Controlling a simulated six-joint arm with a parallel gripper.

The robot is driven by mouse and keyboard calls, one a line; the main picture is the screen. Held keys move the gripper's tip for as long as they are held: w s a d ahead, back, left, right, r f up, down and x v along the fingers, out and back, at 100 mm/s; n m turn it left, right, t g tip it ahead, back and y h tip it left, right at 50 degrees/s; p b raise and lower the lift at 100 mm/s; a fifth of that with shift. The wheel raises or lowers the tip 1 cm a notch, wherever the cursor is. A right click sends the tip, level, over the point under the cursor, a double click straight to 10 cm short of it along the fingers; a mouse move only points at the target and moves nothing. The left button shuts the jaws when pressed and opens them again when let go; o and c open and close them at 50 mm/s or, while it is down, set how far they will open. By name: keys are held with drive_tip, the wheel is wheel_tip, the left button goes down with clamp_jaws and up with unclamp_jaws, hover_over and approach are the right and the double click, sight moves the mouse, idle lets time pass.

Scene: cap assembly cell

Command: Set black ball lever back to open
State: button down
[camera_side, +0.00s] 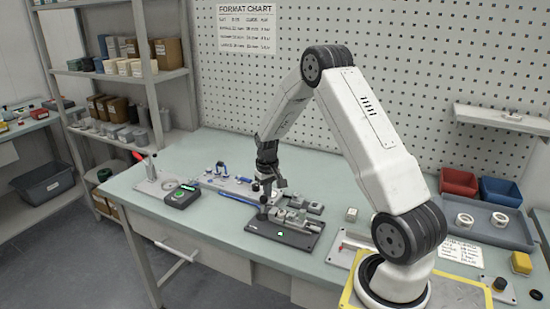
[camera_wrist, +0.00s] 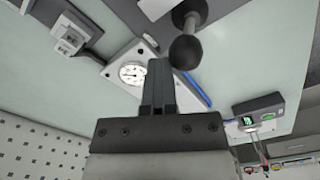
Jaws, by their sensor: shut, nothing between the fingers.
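The black ball (camera_wrist: 185,52) of the lever shows in the wrist view, close to the right of my fingertips. A short dark stem joins it to a larger rounded dark part (camera_wrist: 190,12) at the top edge. My gripper (camera_wrist: 159,66) is shut and empty, with its fingers together beside the ball. I cannot tell whether they touch it. In the side view my gripper (camera_side: 267,190) points down over the left part of a dark fixture plate (camera_side: 285,237). The lever is small and partly hidden there, so its exact angle is unclear.
A white plate with a round dial gauge (camera_wrist: 132,73) and a blue bar (camera_wrist: 197,88) lie near the fingers. A dark box with a green display (camera_side: 182,196) stands left on the bench. A grey tray (camera_side: 510,232) with white rings lies right. Bare bench shows at front.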

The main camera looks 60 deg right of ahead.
drive_tip(key=shift+a, duration=0.5)
drive_tip(key=shift+a+r, duration=0.1)
drive_tip(key=shift+a, duration=0.6)
drive_tip(key=shift+d, duration=0.2)
drive_tip(key=shift+d, duration=0.85)
drive_tip(key=shift+r, duration=0.15)
wheel_tip(320, 180, up, 7)
idle(0.9)
